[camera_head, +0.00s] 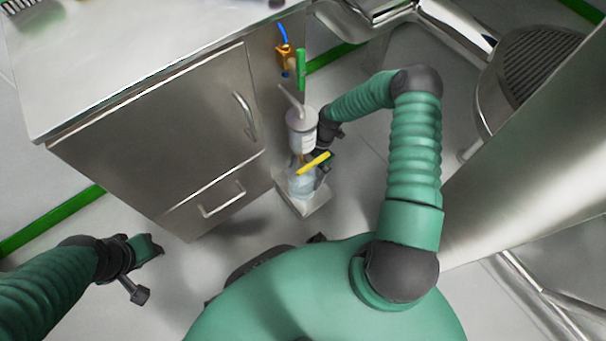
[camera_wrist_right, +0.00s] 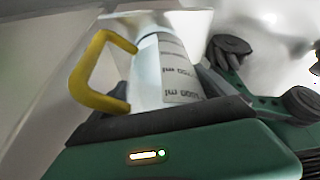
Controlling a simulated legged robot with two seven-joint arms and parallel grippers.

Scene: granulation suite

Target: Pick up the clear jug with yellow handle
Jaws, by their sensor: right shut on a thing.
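The clear jug (camera_head: 301,184) with its yellow handle (camera_head: 314,162) is at the middle of the head view, over a pale square base plate (camera_head: 312,207). I cannot tell if it touches the plate. My right gripper (camera_head: 324,165) is at the jug's right side, shut on it; the fingertips are mostly hidden. In the right wrist view the jug (camera_wrist_right: 165,70) fills the space beyond the gripper, its ml marks facing me and the yellow handle (camera_wrist_right: 90,78) at left. My left gripper (camera_head: 150,247) hangs at the lower left, away from the jug; its jaw opening is unclear.
A white labelled vessel (camera_head: 301,133) with a grey lid and angled tube stands just behind the jug. A steel cabinet (camera_head: 165,140) is close on the left. Large steel equipment (camera_head: 530,150) stands on the right. Floor is open in front of the cabinet.

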